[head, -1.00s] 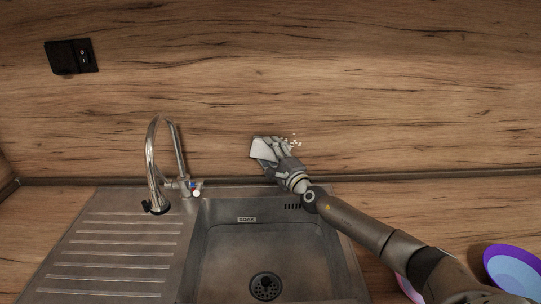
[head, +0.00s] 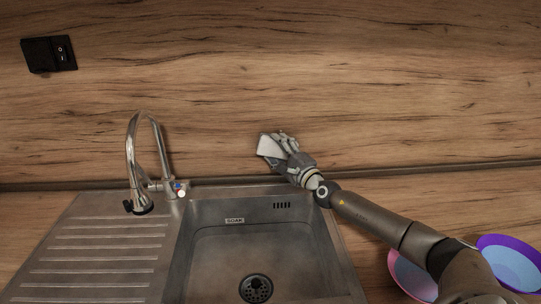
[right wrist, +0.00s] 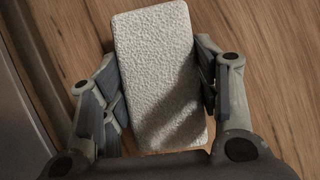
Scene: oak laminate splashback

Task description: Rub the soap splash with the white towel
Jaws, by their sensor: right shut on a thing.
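The white towel (head: 268,146) is a folded, pale block with a rough surface, held at the wooden splashback above the sink's back edge. My right gripper (head: 283,152) is shut on it. In the right wrist view the towel (right wrist: 155,50) sits between the two fingers of the gripper (right wrist: 160,88), one on each long side. I cannot tell whether the towel touches the wall. The soap splash does not show clearly now; the towel and gripper cover the area where it was. My left gripper is out of view.
A steel sink (head: 210,262) with a drainboard (head: 100,250) lies below. A chrome tap (head: 133,165) rises left of my gripper. A black socket (head: 48,55) is on the wall. A purple-rimmed bowl (head: 512,262) and a pink one (head: 408,275) stand lower right.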

